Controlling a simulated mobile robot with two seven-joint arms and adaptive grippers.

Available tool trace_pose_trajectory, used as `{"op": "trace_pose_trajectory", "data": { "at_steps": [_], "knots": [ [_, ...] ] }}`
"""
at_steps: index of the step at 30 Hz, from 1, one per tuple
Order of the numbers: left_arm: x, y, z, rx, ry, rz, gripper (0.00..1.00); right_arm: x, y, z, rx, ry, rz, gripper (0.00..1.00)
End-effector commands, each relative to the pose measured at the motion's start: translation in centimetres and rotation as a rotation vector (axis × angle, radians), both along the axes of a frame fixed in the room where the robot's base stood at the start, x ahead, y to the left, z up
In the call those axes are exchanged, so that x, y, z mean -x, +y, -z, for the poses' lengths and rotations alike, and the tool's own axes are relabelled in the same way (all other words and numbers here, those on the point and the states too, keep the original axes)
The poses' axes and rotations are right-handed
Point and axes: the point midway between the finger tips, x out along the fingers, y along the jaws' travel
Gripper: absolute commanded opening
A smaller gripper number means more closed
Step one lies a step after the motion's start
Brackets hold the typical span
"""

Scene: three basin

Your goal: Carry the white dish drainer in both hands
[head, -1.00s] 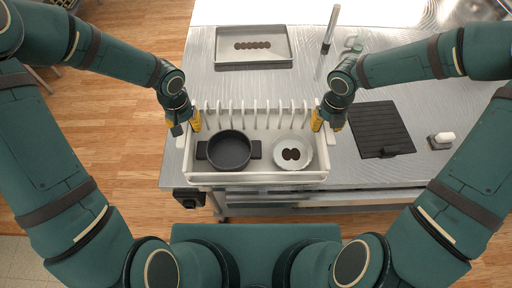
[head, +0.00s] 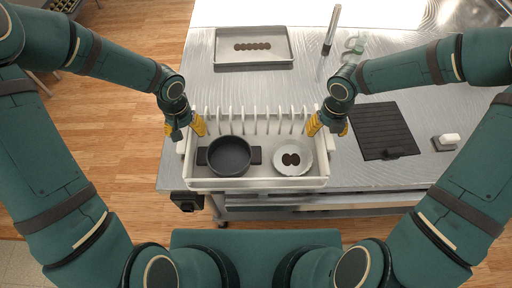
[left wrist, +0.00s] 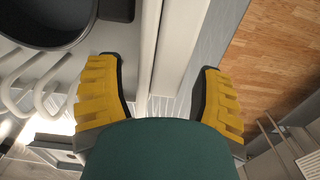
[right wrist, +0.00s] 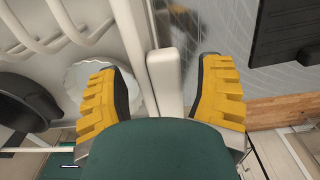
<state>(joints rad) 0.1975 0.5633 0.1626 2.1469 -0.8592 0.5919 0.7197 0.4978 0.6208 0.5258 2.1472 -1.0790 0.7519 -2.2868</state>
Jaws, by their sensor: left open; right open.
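The white dish drainer (head: 255,184) sits at the near edge of the metal table. It holds a dark two-handled pot (head: 229,156) and a white bowl (head: 291,158) with dark round pieces in it. My left gripper (head: 184,134) is at the drainer's left side; in the left wrist view its open yellow fingers (left wrist: 160,90) stand on either side of the drainer's side wall (left wrist: 148,45). My right gripper (head: 327,131) is at the right side; in the right wrist view its open fingers (right wrist: 165,90) straddle a white handle piece (right wrist: 165,82). Neither is closed on the wall.
A metal tray (head: 253,62) with dark round pieces lies behind the drainer. A black ribbed mat (head: 381,130) lies to the right, with a small white item (head: 448,140) beyond it. Wooden floor (head: 110,150) is left of the table.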

Motion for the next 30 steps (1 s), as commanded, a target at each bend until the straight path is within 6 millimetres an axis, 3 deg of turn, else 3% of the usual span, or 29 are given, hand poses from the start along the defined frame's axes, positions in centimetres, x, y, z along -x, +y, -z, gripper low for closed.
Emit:
{"op": "trace_pose_trajectory", "data": {
  "at_steps": [5, 18, 26, 30],
  "knots": [
    [-0.1, 0.0, -2.0, -0.001, -0.005, 0.0, 0.67, 0.0, 0.0, 0.0, 0.0, 0.0, 0.0, 0.67],
    [0.0, 0.0, -10.2, 0.0, -0.004, -0.001, 0.67, 0.0, 0.0, 0.0, 0.0, 0.0, 0.0, 0.67],
    [0.0, 0.0, -11.9, 0.0, -0.001, 0.001, 0.67, 0.0, 0.0, -0.3, 0.0, -0.001, 0.0, 0.67],
    [0.0, 0.0, -11.9, 0.0, 0.0, 0.0, 0.67, -0.1, -0.1, -1.9, 0.002, -0.004, 0.002, 0.67]
  ]
}}
